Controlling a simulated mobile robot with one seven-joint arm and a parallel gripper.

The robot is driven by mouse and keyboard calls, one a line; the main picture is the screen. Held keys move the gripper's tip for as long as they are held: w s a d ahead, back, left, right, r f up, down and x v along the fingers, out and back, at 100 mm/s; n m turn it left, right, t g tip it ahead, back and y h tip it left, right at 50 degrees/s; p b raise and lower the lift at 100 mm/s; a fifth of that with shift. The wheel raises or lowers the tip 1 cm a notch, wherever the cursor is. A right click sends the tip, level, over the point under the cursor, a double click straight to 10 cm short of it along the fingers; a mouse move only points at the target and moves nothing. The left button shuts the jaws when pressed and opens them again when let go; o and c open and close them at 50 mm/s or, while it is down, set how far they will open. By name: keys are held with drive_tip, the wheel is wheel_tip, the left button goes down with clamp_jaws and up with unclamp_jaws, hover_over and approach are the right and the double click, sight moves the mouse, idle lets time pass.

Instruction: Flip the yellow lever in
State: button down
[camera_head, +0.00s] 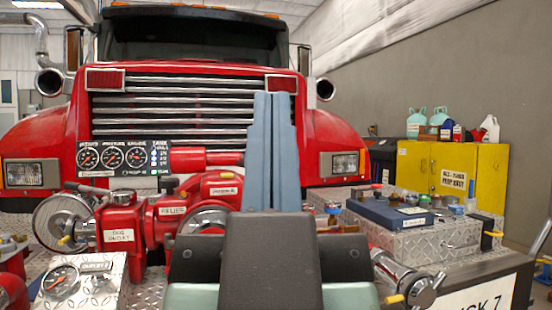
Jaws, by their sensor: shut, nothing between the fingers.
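My gripper (272,100) is in the middle of the head view, its two long blue-grey fingers pointing up and closed together, with nothing between them. Several small yellow handles show. One yellow lever tip (394,299) is at the lower right beside a chrome valve cap, to the right of my gripper's body. Another yellow handle (65,240) is on the red valve at left, and one more yellow handle (493,234) is on the right box. I cannot tell which is the task's lever. My gripper appears apart from all three and hides part of the red pump behind it.
Red pump pipework (125,235) stands left of my gripper, with a gauge panel (125,157) above it. A diamond-plate box (420,240) with bottles and a blue case is at right. A red truck (190,100) and a yellow cabinet (425,165) are behind.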

wheel_tip(320, 180, up, 29)
drive_tip(key=p, duration=2.6)
drive_tip(key=shift+f, duration=0.15)
